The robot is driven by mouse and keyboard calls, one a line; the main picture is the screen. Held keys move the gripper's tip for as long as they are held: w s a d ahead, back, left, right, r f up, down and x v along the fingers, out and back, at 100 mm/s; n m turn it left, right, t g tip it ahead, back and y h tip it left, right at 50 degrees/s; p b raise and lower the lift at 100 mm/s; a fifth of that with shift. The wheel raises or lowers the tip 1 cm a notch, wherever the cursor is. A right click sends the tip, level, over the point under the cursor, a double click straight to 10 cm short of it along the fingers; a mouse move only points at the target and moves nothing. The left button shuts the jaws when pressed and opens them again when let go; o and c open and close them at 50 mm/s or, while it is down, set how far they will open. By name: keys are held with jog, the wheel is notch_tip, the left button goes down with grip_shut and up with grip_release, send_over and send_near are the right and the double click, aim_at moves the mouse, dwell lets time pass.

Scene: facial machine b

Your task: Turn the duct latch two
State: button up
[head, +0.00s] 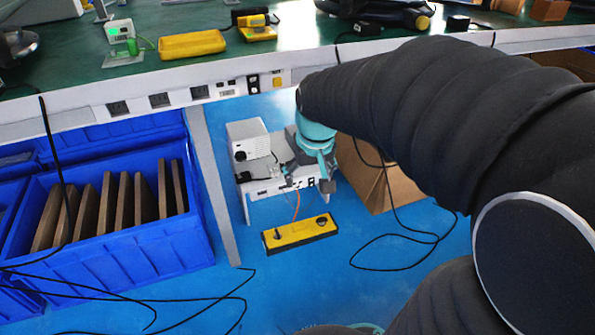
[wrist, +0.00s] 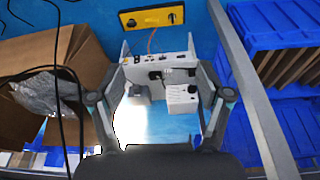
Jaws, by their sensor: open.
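The white machine (head: 248,140) stands on a small white stand under the table, and its white box also shows in the wrist view (wrist: 181,98). Small dark fittings (wrist: 157,74) sit on the stand's white panel in the wrist view. They are too small for me to tell which is duct latch two. My gripper (head: 304,180) is over the right part of the stand in the head view and hides some of it. In the wrist view my gripper (wrist: 160,108) is open and empty, its fingers apart on either side of the machine. I cannot tell whether it touches anything.
A yellow panel with black knobs (head: 300,233) lies on the blue floor before the stand. A cardboard box (head: 372,180) is close on the right. A table leg (head: 212,185) and a blue crate (head: 150,248) are left. Black cables (head: 405,266) lie on the floor.

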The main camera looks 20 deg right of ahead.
jog(key=w+d+f+g+p, duration=0.25)
jog(key=w+d+f, duration=0.25)
jog(key=w+f, duration=0.4)
jog(key=p, duration=0.4)
send_over(322, 220)
notch_tip(322, 220, down, 25)
jog(key=shift+m+g, duration=0.25)
jog(key=shift+m, duration=0.15)
jog(key=f, duration=1.3)
jog(key=shift+w+f, duration=0.15)
jog(key=shift+w, duration=0.05)
jog(key=shift+c, duration=0.2)
